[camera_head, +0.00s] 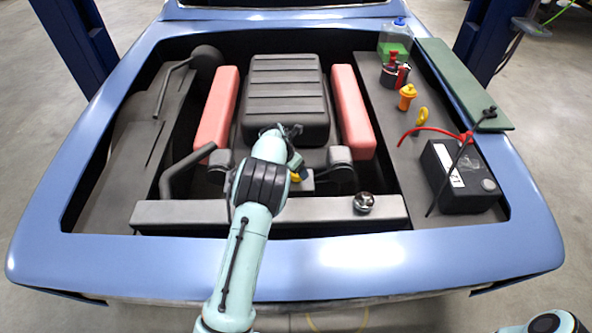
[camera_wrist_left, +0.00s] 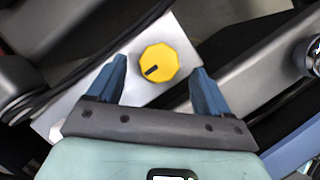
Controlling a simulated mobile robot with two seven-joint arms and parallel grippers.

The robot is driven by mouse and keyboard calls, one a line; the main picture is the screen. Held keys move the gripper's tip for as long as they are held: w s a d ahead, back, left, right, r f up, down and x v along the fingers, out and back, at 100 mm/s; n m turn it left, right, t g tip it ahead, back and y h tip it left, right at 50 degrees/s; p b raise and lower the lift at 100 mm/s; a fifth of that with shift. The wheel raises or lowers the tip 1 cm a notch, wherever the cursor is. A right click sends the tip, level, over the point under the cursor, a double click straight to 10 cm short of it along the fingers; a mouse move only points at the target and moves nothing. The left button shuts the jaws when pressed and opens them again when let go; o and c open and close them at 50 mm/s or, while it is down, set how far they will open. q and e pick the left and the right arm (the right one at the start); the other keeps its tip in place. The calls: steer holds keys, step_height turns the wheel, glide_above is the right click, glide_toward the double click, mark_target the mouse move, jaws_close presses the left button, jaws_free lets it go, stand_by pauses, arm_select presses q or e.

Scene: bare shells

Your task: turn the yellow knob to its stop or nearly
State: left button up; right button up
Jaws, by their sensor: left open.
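The yellow knob (camera_wrist_left: 158,62) is many-sided and sits on a silver plate (camera_wrist_left: 58,112) in the left wrist view. Its short black mark points to the lower left. In the head view a small part of the knob (camera_head: 297,178) shows beside my left wrist; the rest is hidden. My left gripper (camera_wrist_left: 159,68) is open, with one blue finger on each side of the knob. Gaps show between both fingers and the knob, and I cannot tell how far above it they are. My right gripper is not in view.
The knob lies in a blue car's engine bay, in front of the black ribbed engine cover (camera_head: 286,95). A grey crossbar (camera_head: 180,212) with a metal cap (camera_head: 364,202) runs along the front. A black battery (camera_head: 462,180) and a yellow-orange cap (camera_head: 407,96) are at right.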

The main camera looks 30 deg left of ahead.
arm_select(q)
steer(key=shift+x, duration=1.2)
steer(key=c, duration=1)
steer(key=shift+c, duration=0.2)
